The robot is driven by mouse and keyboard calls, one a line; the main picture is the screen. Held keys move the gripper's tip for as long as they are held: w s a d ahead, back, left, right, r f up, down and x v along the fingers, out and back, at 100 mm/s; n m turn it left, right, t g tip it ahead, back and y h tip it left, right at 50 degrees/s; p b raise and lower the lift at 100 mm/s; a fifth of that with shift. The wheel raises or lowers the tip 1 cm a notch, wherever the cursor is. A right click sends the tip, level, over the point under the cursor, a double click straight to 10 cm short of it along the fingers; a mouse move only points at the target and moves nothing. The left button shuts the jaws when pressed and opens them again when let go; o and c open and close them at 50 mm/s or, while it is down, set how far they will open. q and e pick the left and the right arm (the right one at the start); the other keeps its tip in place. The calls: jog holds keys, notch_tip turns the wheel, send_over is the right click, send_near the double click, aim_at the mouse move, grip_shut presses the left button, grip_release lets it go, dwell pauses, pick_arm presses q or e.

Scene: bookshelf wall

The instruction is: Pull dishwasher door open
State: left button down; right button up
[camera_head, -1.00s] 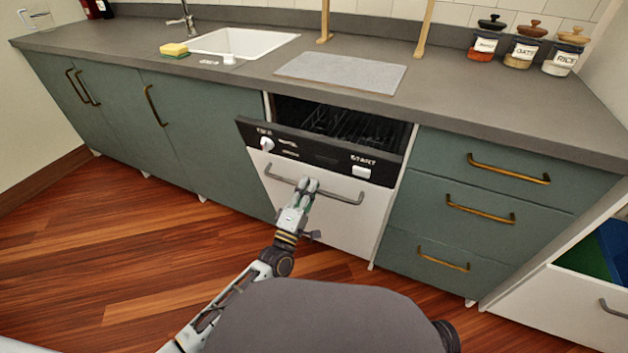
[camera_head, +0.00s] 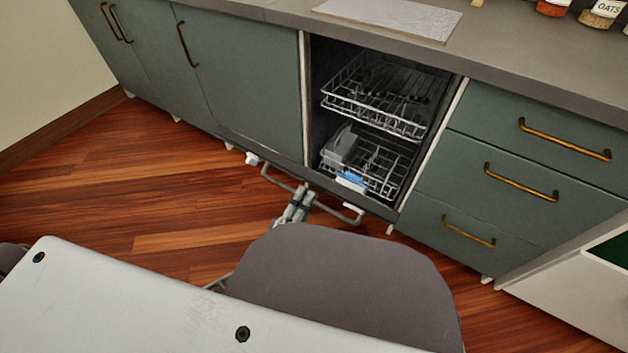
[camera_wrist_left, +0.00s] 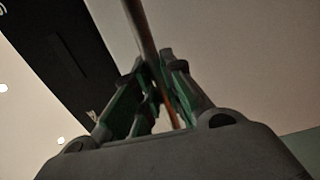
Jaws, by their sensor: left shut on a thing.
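The dishwasher door (camera_head: 283,162) is swung well down, and its dark top edge shows in front of the opening in the head view. Its grey bar handle (camera_head: 345,213) juts toward me. My left gripper (camera_head: 299,197) is shut on the handle near its middle. In the left wrist view the fingers (camera_wrist_left: 156,80) close around the bar (camera_wrist_left: 140,28), with the pale door front and dark control panel (camera_wrist_left: 68,60) behind. Inside the dishwasher, an upper rack (camera_head: 385,98) and a lower rack (camera_head: 385,165) show. My right gripper is not in view.
Green cabinet doors (camera_head: 235,85) stand left of the dishwasher and green drawers (camera_head: 500,185) stand right. The grey countertop (camera_head: 490,50) runs above. Wooden floor (camera_head: 120,190) lies clear at the left. A white open unit (camera_head: 570,300) stands at the lower right.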

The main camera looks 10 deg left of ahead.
pick_arm(q)
jog(key=f+b+v, duration=0.1)
jog(key=v, duration=0.7)
jog(key=shift+f, duration=0.4)
jog(key=shift+w, duration=0.15)
jog(key=c, duration=1.5)
grip_release()
jog(key=shift+r, duration=0.15)
